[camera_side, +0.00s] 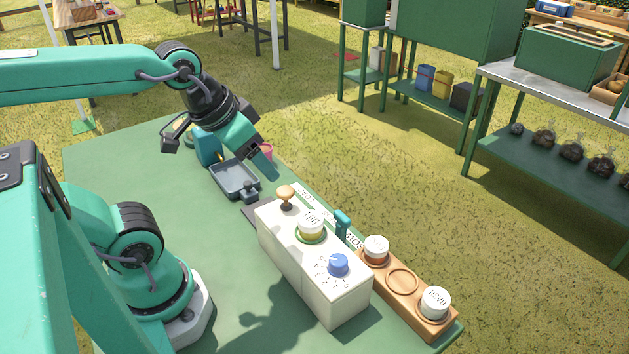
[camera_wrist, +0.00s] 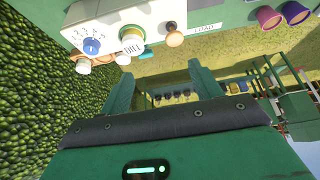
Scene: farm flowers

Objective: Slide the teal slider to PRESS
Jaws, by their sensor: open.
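The teal slider (camera_side: 342,222) stands upright as a small handle at the far long side of a white box (camera_side: 285,245). In the wrist view, a teal piece (camera_wrist: 146,53) that looks like it shows beside the box. A pale lettered strip (camera_side: 305,193) runs along that side; I cannot read PRESS on it. A label reading LOAD (camera_wrist: 204,27) shows in the wrist view. My gripper (camera_side: 262,160) is open and empty, in the air beyond the box's far end, up and left of the slider and apart from it. Its fingers (camera_wrist: 160,72) show in the wrist view.
The box carries a wooden knob (camera_side: 286,194), a DILL jar (camera_side: 310,228) and a blue dial (camera_side: 338,264). A wooden rack (camera_side: 403,281) with two jars stands right of it. A grey tray (camera_side: 236,180) and pink cup (camera_side: 266,152) sit beyond.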

